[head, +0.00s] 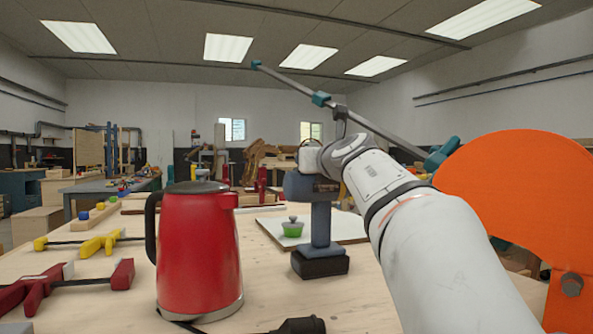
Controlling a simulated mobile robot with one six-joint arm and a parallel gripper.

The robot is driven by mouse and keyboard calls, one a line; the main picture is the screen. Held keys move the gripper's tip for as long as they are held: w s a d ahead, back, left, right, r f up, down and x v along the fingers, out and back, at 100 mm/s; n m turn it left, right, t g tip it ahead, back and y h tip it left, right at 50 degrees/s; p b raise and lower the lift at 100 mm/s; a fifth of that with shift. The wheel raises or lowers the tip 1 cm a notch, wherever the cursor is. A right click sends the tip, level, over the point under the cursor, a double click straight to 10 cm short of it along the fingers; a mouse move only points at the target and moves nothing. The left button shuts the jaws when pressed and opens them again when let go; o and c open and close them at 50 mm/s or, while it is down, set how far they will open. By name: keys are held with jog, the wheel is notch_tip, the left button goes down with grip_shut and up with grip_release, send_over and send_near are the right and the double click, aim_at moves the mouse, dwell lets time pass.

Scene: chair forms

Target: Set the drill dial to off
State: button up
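A blue drill (320,220) stands upright on its black base on the wooden table, right of the middle in the head view. Its dial cannot be made out. My white arm reaches in from the lower right, and its far end shows just above and behind the top of the drill. My gripper (311,156) is mostly hidden there behind the drill's top and my own arm. Its fingers cannot be made out, nor whether it touches the drill.
A red kettle (197,250) stands left of the drill. A small green pot (292,229) sits on a white board (346,228). Clamps with red (122,274) and yellow (101,244) parts lie at the left. A long grey bar (375,128) and a large orange form (520,190) are near my arm.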

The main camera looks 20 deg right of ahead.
jog(key=shift+f+y, duration=0.1)
jog(key=shift+y, duration=0.2)
jog(key=o, duration=1)
jog(key=s, duration=0.7)
jog(key=shift+s+p, duration=0.35)
jog(key=shift+s, duration=0.05)
